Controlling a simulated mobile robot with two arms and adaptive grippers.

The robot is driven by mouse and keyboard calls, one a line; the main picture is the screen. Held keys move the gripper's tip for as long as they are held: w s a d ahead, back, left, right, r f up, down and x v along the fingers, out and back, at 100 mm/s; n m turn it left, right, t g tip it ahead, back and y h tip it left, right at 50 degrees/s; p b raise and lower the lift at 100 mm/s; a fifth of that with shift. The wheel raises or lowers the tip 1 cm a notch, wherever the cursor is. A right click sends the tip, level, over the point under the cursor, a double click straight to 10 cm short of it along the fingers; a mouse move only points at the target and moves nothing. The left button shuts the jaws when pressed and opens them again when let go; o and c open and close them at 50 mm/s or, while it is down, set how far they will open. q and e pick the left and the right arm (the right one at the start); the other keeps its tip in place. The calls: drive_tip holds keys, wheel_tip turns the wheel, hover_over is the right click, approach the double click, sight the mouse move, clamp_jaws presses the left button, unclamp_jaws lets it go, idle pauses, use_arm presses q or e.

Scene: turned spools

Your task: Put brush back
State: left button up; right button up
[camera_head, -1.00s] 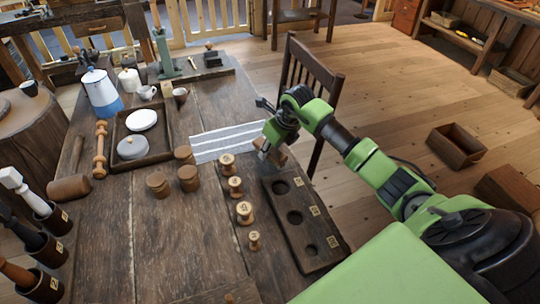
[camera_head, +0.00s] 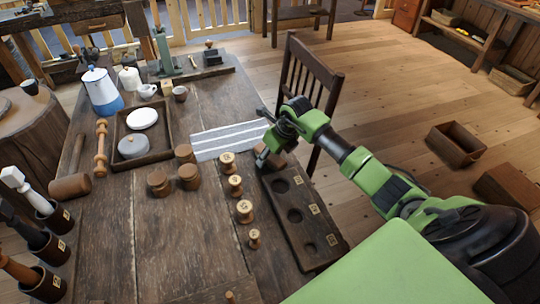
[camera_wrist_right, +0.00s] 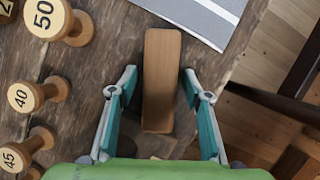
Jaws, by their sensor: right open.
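A long, plain wooden block that looks like the back of the brush (camera_wrist_right: 161,80) lies in the right wrist view, bristles not visible. In the head view the brush (camera_head: 273,160) is at the table's right edge, partly hidden by my right gripper. My right gripper (camera_head: 264,157) is open above it. In the right wrist view the two fingers of the right gripper (camera_wrist_right: 160,78) stand on either side of the block with gaps at both sides. My left gripper is not in view.
A dark board with round recesses (camera_head: 293,199) lies just below the gripper. Several numbered wooden spools (camera_head: 235,185) stand to its left. A striped cloth (camera_head: 228,139) lies beyond them. Labelled cups with handles (camera_head: 48,246) stand far left. A chair (camera_head: 308,85) is beside the table.

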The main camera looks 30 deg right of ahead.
drive_tip(key=shift+r, duration=0.2)
drive_tip(key=shift+s+d+r, duration=0.1)
drive_tip(key=shift+r, duration=0.2)
drive_tip(key=v, duration=1.1)
drive_tip(key=shift+r+b, duration=0.15)
drive_tip(key=shift+b, duration=0.2)
